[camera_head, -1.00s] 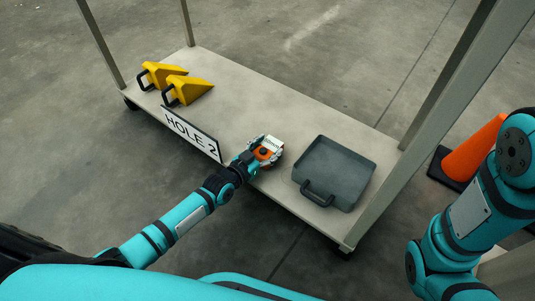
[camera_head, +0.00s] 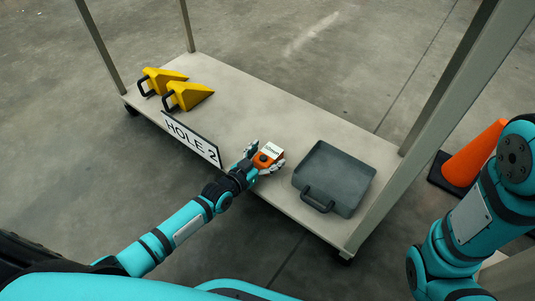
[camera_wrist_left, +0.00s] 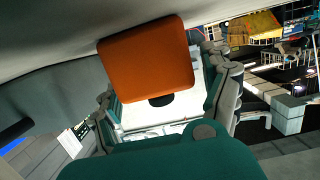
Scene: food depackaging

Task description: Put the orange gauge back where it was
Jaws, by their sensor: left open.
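The orange gauge (camera_head: 272,153), with a white labelled face, sits on the grey cart shelf near its front edge, left of the grey case. In the left wrist view the orange block of the gauge (camera_wrist_left: 147,58) is just ahead of the fingers. My left gripper (camera_head: 264,159) is open, its fingers spread on either side of the gauge; whether they touch it I cannot tell. The spread fingers also show in the left wrist view (camera_wrist_left: 163,92). My right arm is at the right of the head view, with its gripper out of frame.
A grey case (camera_head: 335,178) with a handle lies right of the gauge. Yellow wheel chocks (camera_head: 190,93) stand at the far left of the shelf (camera_head: 265,105). Cart posts and an orange cone (camera_head: 474,155) are at right.

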